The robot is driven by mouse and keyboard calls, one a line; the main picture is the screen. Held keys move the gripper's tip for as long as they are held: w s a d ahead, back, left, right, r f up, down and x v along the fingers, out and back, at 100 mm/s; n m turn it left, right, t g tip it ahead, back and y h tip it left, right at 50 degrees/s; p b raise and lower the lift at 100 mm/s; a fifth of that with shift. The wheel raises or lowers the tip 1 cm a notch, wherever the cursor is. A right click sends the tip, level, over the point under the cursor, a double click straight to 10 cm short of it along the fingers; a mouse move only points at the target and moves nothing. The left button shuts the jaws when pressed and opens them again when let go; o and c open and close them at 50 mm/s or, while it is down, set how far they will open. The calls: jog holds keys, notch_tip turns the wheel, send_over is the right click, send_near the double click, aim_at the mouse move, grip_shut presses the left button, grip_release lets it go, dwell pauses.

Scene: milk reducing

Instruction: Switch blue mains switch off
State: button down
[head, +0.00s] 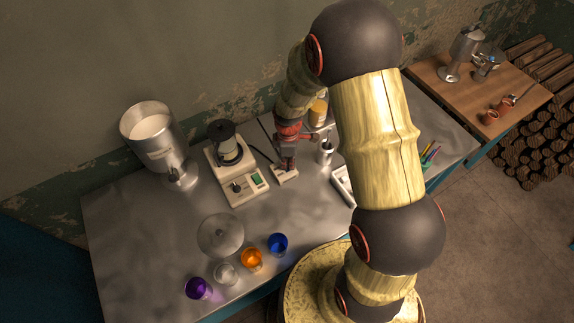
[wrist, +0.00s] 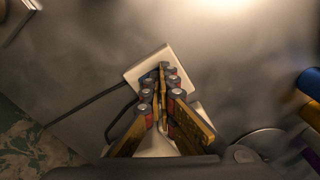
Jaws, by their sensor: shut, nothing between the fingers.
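The mains switch is on a small white box (head: 282,177) lying on the metal table, just below my gripper (head: 288,162) in the head view. In the wrist view the white box (wrist: 172,54) lies under my fingers, tilted in the picture. A small patch of blue (wrist: 148,78) shows on it at the left of my fingertips, partly covered by them. My gripper (wrist: 163,72) is shut and empty, with its tips over or against the box. I cannot tell whether they touch the blue switch, or which way the switch is set.
A white scale-like device (head: 240,185) with a dark-topped glass vessel stands left of the box. A metal container of milk (head: 150,133) is further left. Several coloured cups, including an orange one (head: 251,258), stand near the front edge. A dark cable (wrist: 85,102) leaves the box.

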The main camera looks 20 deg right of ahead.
jog(key=shift+r+p, duration=2.4)
jog(key=shift+r, duration=1.1)
